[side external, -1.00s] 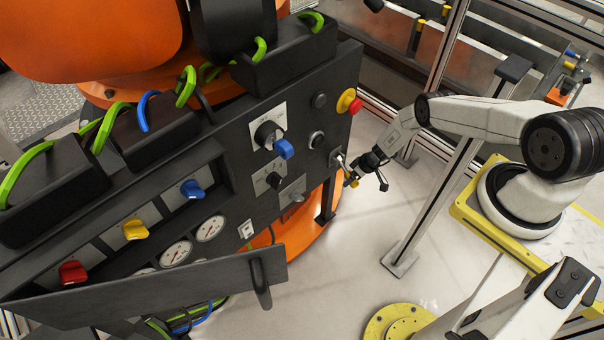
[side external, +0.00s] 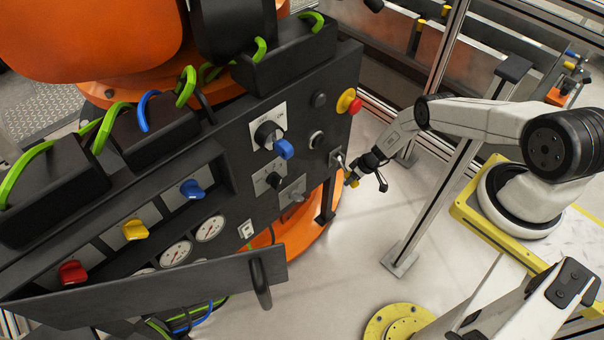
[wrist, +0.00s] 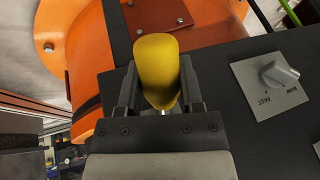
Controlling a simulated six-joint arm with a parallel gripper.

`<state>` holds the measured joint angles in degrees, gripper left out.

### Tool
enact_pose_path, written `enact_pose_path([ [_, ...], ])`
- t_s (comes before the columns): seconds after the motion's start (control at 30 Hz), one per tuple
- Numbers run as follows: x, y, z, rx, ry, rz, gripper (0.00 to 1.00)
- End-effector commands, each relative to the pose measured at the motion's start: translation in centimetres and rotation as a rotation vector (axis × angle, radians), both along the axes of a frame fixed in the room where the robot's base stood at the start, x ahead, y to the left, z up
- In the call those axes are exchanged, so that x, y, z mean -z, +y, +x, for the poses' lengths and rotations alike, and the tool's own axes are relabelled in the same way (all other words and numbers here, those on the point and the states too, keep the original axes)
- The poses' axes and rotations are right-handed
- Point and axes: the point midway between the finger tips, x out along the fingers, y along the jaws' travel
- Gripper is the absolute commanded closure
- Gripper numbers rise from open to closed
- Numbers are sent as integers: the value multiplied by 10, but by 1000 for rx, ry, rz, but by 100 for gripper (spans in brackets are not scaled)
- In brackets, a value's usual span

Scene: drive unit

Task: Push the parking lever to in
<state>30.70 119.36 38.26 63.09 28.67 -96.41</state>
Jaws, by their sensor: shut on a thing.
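The parking lever has a yellow knob (side external: 354,182) on a thin metal shaft. The shaft comes out of a small plate (side external: 336,157) at the right end of the dark control panel, and in the side external view it slants down toward the knob. My gripper (side external: 361,179) is at the knob. In the wrist view the yellow knob (wrist: 157,70) sits between the two dark fingers of my gripper (wrist: 157,88), which are shut on it. The knob hides most of the shaft there. The lever's position markings are not readable.
A grey selector knob (wrist: 280,72) on a light plate sits right of the fingers in the wrist view. A red and yellow emergency stop (side external: 348,101) and a blue rotary switch (side external: 284,148) are on the panel. An aluminium post (side external: 440,180) stands right of my gripper.

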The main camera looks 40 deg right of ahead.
Motion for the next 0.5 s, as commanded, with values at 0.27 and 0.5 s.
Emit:
enact_pose_path([
  [0.27,-1,0,-1,-1,18,1,100],
  [0.5,-5,0,-2,-2,69,1,100],
])
